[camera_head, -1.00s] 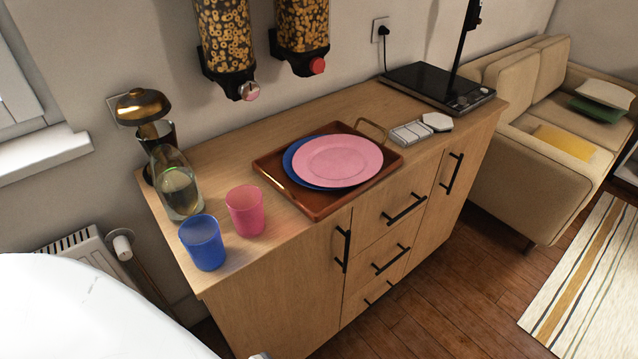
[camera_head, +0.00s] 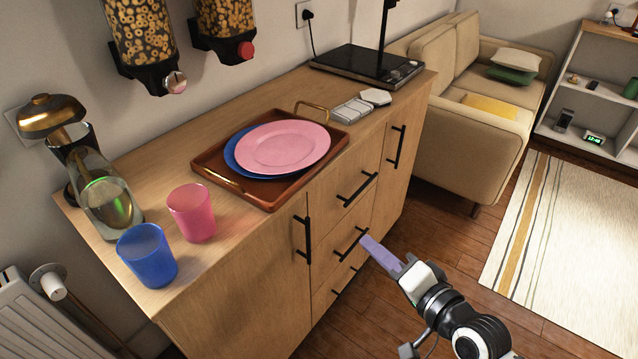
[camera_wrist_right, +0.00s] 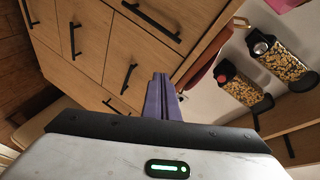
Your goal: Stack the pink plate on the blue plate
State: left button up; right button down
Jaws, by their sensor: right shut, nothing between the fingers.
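The pink plate (camera_head: 283,146) lies on top of the blue plate (camera_head: 234,157), shifted a little to the right, so a blue rim shows at the left. Both are in the brown tray (camera_head: 268,201) on the wooden counter. My right gripper (camera_head: 371,245) is in front of the cabinet drawers, below and to the right of the tray, apart from the plates. Its purple fingers are shut and empty; they also show in the right wrist view (camera_wrist_right: 161,98). My left gripper is not in view.
A pink cup (camera_head: 191,212), a blue cup (camera_head: 147,255) and a glass bottle (camera_head: 108,208) stand at the counter's left end. A black hob (camera_head: 366,69) is at the far end. Drawer handles (camera_head: 356,190) stick out near my right gripper.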

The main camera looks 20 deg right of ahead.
jog(key=w+d+r+m+t+y+b, duration=0.1)
jog(key=w+r+m+t, duration=0.3)
jog(key=r, duration=0.5)
jog(key=shift+m+g, duration=0.4)
jog(key=shift+g, duration=0.3)
jog(key=x, duration=0.3)
jog(key=a+x, duration=0.1)
jog(key=x, duration=0.3)
jog(key=a+x, duration=0.1)
jog(key=x, duration=0.3)
jog(key=shift+s+f, duration=0.1)
jog(key=shift+s, duration=0.05)
jog(key=shift+w+a, duration=0.25)
jog(key=shift+a, duration=0.3)
